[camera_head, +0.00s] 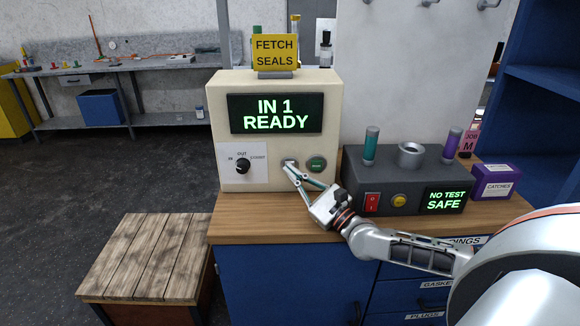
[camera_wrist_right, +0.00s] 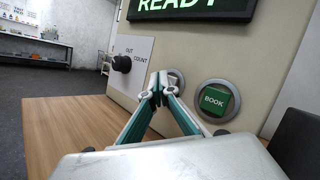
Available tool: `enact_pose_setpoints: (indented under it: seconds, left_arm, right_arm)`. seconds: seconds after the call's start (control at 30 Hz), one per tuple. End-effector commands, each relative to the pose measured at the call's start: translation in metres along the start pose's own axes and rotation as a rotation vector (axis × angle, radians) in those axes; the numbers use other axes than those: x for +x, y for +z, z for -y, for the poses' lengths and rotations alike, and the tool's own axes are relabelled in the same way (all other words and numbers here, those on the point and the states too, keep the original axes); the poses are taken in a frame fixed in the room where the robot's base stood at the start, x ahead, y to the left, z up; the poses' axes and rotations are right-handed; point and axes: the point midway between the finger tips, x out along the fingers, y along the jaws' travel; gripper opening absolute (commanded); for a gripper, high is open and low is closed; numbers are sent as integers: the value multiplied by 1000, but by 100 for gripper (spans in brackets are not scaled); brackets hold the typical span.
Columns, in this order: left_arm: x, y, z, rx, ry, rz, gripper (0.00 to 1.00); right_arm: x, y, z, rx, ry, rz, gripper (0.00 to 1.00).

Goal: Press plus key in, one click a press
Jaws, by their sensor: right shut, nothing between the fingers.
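The cream box (camera_head: 276,82) stands on the wooden counter, and its dark display (camera_head: 276,114) reads "IN 1 READY" in green. Below it are a black knob (camera_head: 242,166) on a white plate marked IN, OUT and a third word, and a green BOOK button (camera_head: 317,164), also in the right wrist view (camera_wrist_right: 215,100). Between them is a round-rimmed key (camera_wrist_right: 178,78), mostly hidden by my fingertips; its marking is not visible. My right gripper (camera_head: 290,166) is shut and empty, its tips (camera_wrist_right: 157,90) right at this key. I cannot tell whether they touch it. My left gripper is not in view.
A grey box (camera_head: 400,180) with a red switch, a yellow button and a "NO TEST SAFE" display stands to the right, near my right forearm. A purple carton (camera_head: 493,183) is beside it. A yellow "FETCH SEALS" sign (camera_head: 275,50) tops the cream box. A wooden-topped stand (camera_head: 145,255) is front left.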

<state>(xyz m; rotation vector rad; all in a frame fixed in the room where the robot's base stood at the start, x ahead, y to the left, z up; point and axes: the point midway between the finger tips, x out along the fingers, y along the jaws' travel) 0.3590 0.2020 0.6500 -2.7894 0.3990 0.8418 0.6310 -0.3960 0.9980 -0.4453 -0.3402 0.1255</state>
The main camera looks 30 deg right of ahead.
Motion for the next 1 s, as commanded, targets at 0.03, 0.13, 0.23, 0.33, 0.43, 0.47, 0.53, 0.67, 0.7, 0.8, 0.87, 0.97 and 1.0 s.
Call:
enact_pose_setpoints:
  seconds: [0.03,0.13,0.23,0.33,0.43,0.47,0.53,0.67,0.7,0.8,0.87,0.97,1.0]
  left_arm:
    - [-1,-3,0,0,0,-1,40]
    - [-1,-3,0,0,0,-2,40]
    - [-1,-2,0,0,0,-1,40]
    - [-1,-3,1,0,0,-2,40]
    - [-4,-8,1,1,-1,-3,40]
    - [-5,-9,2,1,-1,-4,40]
    - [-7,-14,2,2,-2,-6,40]
    - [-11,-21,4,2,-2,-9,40]
    - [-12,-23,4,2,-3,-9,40]
    - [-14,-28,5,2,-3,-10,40]
    - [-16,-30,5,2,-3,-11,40]
    - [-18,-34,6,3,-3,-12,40]
    - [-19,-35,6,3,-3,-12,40]
  right_arm:
    - [-1,2,0,0,0,0,0]
    - [-2,2,-1,0,0,0,0]
    - [-2,2,-2,0,0,0,0]
    - [-2,2,-2,0,1,0,0]
    - [-6,6,-5,2,1,0,0]
    - [-8,8,-6,2,1,1,0]
    - [-12,12,-9,3,1,1,0]
    - [-20,18,-14,3,0,0,0]
    - [-23,19,-16,3,1,0,0]
    - [-29,24,-21,2,1,1,0]
    - [-33,26,-24,2,1,0,0]
    - [-39,30,-28,2,1,0,0]
    - [-41,31,-30,1,1,0,0]
